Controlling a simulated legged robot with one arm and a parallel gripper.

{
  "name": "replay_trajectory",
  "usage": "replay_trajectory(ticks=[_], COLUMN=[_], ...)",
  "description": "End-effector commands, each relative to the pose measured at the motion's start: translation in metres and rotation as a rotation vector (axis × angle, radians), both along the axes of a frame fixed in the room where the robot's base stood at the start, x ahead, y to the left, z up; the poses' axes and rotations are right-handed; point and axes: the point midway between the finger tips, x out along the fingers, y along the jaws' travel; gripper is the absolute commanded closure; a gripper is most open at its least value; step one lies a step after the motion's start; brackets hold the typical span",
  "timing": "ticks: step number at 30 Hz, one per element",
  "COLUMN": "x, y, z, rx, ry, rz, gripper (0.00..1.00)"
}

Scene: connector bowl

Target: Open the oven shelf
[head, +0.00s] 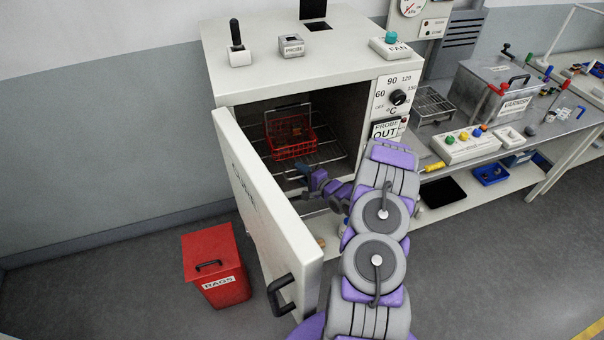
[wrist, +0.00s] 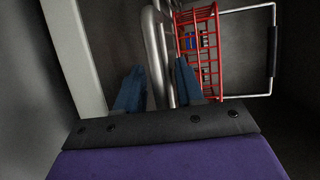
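The white oven (head: 290,75) stands with its door (head: 265,200) swung open to the left. Inside is a wire oven shelf (head: 330,152) with a red wire basket (head: 290,138) on it. The basket also shows at the upper right of the wrist view (wrist: 198,50). My gripper (head: 306,172) reaches into the opening at the shelf's front edge. In the wrist view its two blue fingers (wrist: 158,90) are apart, with the shelf's metal front bars (wrist: 155,50) running between them. The right finger is close to a bar; whether it touches I cannot tell.
The open door, with a black handle (head: 280,295), stands close left of my arm. A red rags bin (head: 215,265) is on the floor at left. A bench (head: 450,205) with a button box (head: 465,145) is on the right.

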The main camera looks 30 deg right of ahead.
Motion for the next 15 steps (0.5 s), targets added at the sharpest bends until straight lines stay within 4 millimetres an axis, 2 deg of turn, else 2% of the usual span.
replay_trajectory(ticks=[6, 15], x=[0.0, 0.0], y=[0.0012, 0.0021], z=[0.0001, -0.0014], rx=[0.0, 0.001], ry=[0.001, 0.004], rz=[0.0, 0.001], gripper=[0.64, 0.92])
